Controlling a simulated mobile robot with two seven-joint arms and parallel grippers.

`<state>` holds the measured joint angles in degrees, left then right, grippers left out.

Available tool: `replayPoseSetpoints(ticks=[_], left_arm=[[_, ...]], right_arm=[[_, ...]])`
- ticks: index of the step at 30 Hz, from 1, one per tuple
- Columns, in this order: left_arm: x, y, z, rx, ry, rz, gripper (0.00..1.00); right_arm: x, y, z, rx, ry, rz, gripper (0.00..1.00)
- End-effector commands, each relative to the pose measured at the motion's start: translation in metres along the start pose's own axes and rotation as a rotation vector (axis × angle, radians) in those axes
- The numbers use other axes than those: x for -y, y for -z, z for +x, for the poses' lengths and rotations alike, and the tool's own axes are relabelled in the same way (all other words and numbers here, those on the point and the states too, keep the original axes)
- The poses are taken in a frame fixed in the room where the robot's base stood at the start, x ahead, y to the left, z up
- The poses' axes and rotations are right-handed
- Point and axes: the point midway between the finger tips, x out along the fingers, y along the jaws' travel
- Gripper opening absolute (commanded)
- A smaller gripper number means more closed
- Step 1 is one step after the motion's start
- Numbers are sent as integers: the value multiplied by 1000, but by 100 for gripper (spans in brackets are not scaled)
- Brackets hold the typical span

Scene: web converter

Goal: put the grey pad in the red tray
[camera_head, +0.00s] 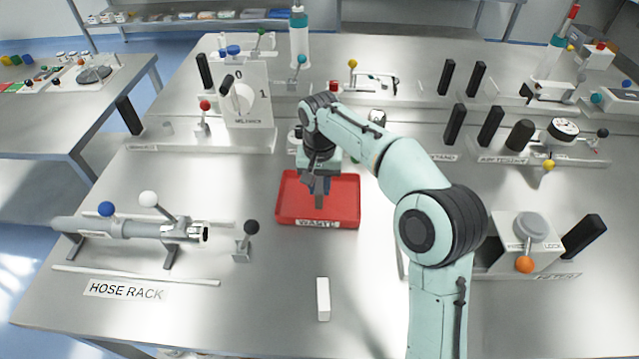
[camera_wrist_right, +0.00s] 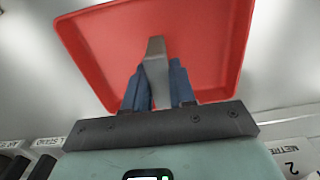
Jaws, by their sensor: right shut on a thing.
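The red tray (camera_head: 341,211), labelled WASTE, lies on the steel table near the middle of the head view. It fills much of the right wrist view (camera_wrist_right: 95,45). My right gripper (camera_head: 318,187) points down over the tray. Its blue fingers (camera_wrist_right: 158,85) are shut on the grey pad (camera_wrist_right: 155,58), a narrow grey piece that sticks out past the fingertips. The pad also shows in the head view (camera_head: 319,200) above the tray's floor. I cannot tell whether its lower end touches the tray. My left gripper is not in view.
A white block (camera_head: 323,298) stands in front of the tray. The hose rack (camera_head: 130,228) is at the left, with a black-knobbed post (camera_head: 244,243) between it and the tray. A white box with a dial (camera_head: 247,95) stands behind left. The table's front middle is mostly clear.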

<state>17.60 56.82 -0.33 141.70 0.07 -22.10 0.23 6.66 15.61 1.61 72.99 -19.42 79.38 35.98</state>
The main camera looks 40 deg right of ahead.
Motion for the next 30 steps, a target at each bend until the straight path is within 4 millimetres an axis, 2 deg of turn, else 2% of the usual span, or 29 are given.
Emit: replayPoseSetpoints(ticks=[1,2,4,13,17,30], left_arm=[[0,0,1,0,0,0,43],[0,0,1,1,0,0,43],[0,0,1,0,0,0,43],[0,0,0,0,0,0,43],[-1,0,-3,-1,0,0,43],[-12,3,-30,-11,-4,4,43]], right_arm=[[0,0,3,1,0,-1,0],[0,0,3,1,0,-1,28],[0,0,2,1,0,0,50],[0,0,1,1,0,0,50],[0,0,-10,-2,1,0,50],[1,1,-99,-3,2,0,50]])
